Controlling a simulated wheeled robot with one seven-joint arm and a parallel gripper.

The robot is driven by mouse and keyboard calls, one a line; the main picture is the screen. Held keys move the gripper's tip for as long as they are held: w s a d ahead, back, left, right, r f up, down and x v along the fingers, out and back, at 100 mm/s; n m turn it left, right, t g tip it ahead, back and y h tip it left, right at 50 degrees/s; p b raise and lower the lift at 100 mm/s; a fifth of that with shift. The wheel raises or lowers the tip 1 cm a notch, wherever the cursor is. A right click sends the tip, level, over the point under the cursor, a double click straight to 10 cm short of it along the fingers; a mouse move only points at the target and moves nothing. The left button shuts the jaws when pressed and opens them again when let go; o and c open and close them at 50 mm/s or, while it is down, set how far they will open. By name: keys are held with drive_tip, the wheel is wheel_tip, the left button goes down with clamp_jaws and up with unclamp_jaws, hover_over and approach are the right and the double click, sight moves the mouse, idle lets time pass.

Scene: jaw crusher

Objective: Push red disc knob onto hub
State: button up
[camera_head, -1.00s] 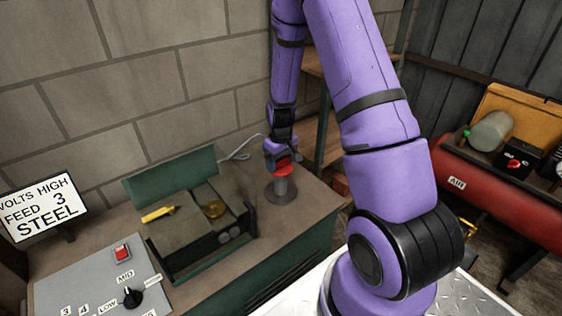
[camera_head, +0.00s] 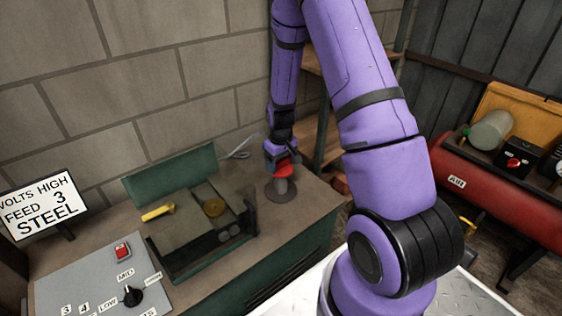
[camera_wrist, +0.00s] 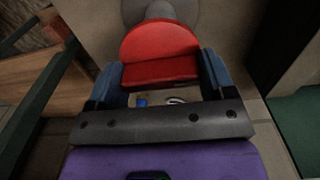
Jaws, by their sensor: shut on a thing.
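The red disc knob (camera_head: 284,171) is between the fingers of my gripper (camera_head: 283,168). In the wrist view the red knob (camera_wrist: 160,52) shows as a rounded red face with a darker red side, and blue fingers stand on both sides of it. My gripper (camera_wrist: 160,76) is shut on the knob. The hub is a grey post on a round base (camera_head: 281,192) on the bench. The knob is right at the top of the post. The wrist view shows the grey base (camera_wrist: 190,12) beyond the knob. Whether the knob is seated on the hub cannot be told.
A green-framed machine (camera_head: 205,225) with a yellow handle (camera_head: 157,212) stands left of the hub on the bench. A grey control panel (camera_head: 95,280) is at the lower left. A block wall is close behind. A red air tank (camera_head: 500,200) is at right.

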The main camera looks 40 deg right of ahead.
drive_tip(key=o, duration=0.8)
drive_tip(key=shift+o, duration=0.2)
wheel_tip(320, 180, up, 11)
drive_tip(key=shift+f, duration=0.1)
